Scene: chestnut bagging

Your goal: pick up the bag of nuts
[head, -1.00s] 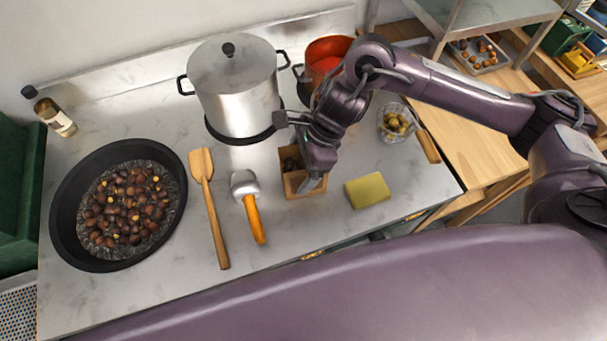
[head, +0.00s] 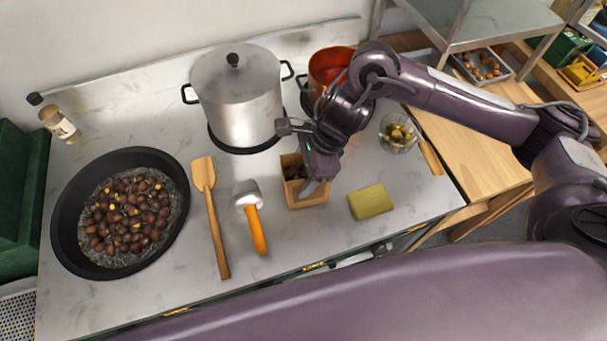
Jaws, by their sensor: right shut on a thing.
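The bag of nuts (head: 303,199) is a small, open-topped brown container with dark nuts inside. It stands upright on the counter, right of the orange-handled scoop. My right gripper (head: 313,188) comes down over its right side and is shut on the bag's right wall. The gripper hides part of the bag's right rim and inside. I cannot tell whether the bag's base is clear of the counter. My left gripper is not in view.
A black pan (head: 62,232) of chestnuts, a wooden spatula (head: 211,212) and the scoop (head: 255,222) lie left. A lidded pot (head: 240,105) and orange pot (head: 328,66) stand behind. A yellow sponge (head: 371,201) and glass bowl (head: 398,146) are right. Bare counter lies in front.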

